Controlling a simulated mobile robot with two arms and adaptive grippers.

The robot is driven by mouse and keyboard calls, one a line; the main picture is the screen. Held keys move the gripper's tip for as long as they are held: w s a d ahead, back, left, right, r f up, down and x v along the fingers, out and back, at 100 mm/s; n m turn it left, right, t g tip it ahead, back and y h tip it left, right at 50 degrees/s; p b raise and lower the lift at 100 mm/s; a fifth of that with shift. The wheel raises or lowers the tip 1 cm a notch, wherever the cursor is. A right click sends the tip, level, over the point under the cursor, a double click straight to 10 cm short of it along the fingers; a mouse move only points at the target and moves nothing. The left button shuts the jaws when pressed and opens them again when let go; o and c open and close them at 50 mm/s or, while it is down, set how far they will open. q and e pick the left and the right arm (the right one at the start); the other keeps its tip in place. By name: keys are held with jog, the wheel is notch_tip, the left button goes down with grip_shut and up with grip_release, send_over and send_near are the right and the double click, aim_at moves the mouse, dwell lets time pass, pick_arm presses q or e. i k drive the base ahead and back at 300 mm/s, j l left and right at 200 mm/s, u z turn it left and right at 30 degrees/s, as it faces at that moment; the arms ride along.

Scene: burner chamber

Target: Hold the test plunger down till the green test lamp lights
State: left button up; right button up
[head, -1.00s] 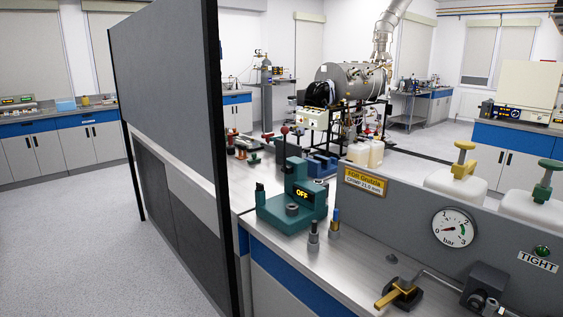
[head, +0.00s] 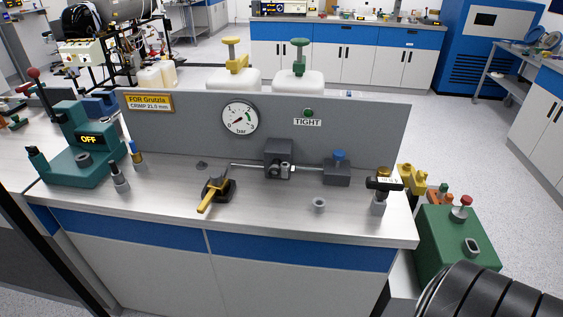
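The bench's grey back panel (head: 375,130) carries a round bar gauge (head: 240,118) and a green lamp (head: 308,113) above a TIGHT label. The lamp looks dark green and unlit. The gauge needle seems to be near the low end. A dark block with a blue round knob (head: 339,155) on top stands in front of the panel; it looks like the test plunger, and its knob is raised. A thin pipe joins it to a dark fitting block (head: 279,158). Neither of my grippers shows; only a black ribbed part of mine fills the lower right corner.
A yellow-handled lever valve (head: 212,193) and a small grey cup (head: 319,204) are on the steel top (head: 270,215). A green press (head: 80,150) reading OFF stands left. A black-topped post (head: 381,190) stands at the right end, beside a green box (head: 448,238) with a red knob.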

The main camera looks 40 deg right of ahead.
aim_at(339, 155)
jog(key=z, duration=1.35)
